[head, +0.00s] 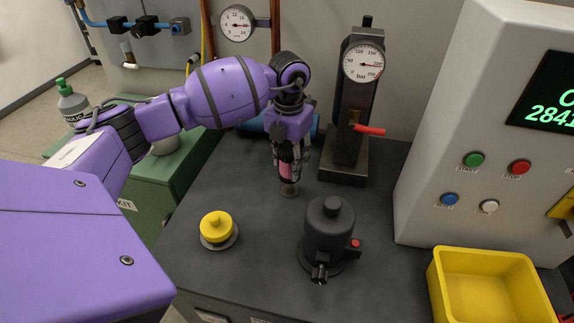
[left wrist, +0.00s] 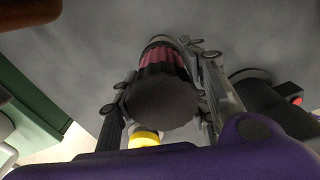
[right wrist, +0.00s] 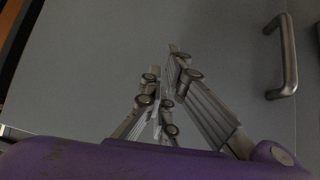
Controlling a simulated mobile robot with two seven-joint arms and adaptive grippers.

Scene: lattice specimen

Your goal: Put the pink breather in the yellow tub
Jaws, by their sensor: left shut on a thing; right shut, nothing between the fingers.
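The pink breather (head: 288,172) is between the fingers of my left gripper (head: 290,168) in the head view, upright just above or at the dark bench top. In the left wrist view the breather (left wrist: 163,85) shows a dark ribbed cap and a pink band, with my left gripper (left wrist: 165,95) shut on it. The yellow tub (head: 490,290) stands at the front right of the bench and looks empty. My right gripper (right wrist: 163,100) is shut and empty in the right wrist view, in front of a grey panel; it is not in the head view.
A yellow capped part (head: 217,227) sits on the bench at left. A black cylinder with a red button (head: 329,232) stands between the breather and the tub. A gauge stand with a red lever (head: 350,110) is behind. The control box (head: 480,150) bounds the right side.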

